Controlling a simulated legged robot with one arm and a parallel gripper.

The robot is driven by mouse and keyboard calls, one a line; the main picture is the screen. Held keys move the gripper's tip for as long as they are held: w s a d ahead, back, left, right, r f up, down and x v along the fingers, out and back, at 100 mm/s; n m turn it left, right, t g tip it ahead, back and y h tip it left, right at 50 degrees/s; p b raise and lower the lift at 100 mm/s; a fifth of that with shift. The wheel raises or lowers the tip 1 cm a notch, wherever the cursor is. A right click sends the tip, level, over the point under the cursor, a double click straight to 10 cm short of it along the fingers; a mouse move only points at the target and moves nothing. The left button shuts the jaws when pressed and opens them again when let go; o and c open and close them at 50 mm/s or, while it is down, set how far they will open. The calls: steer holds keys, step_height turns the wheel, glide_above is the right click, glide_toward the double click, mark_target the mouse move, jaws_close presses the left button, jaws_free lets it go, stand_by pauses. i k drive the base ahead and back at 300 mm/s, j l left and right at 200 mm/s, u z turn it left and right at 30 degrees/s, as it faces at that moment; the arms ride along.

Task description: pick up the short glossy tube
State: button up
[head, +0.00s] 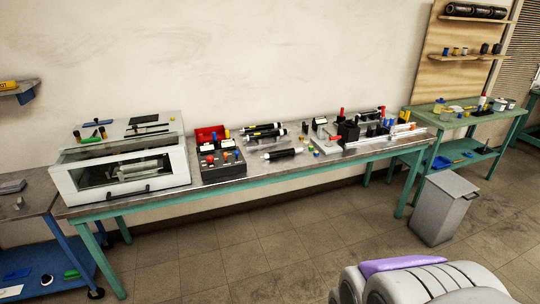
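Several dark tubes lie on the long metal-topped table (225,190) in the head view. A short black glossy tube with pale ends (283,154) lies near the front edge, right of a dark control box. Two longer-looking dark tubes with yellow and white markings lie behind it: one at the back (262,129) and one nearer (265,136). Which tube the task means is not certain at this size; the front one looks shortest. My gripper is not in view.
A white glass-fronted machine (122,165) stands at the table's left end, a control box (221,163) beside it. Small tools and black blocks (348,131) crowd the right. A grey bin (442,210) stands at the right end. Floor before the table is clear.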

mark_target(289, 151)
steer(key=i+j+z, duration=0.2)
steer(key=i, duration=0.5)
steer(key=i+j+z, duration=0.25)
steer(key=i+j, duration=0.45)
steer(key=i, duration=0.2)
steer(key=i+j+z, duration=0.3)
steer(key=i+j, duration=0.55)
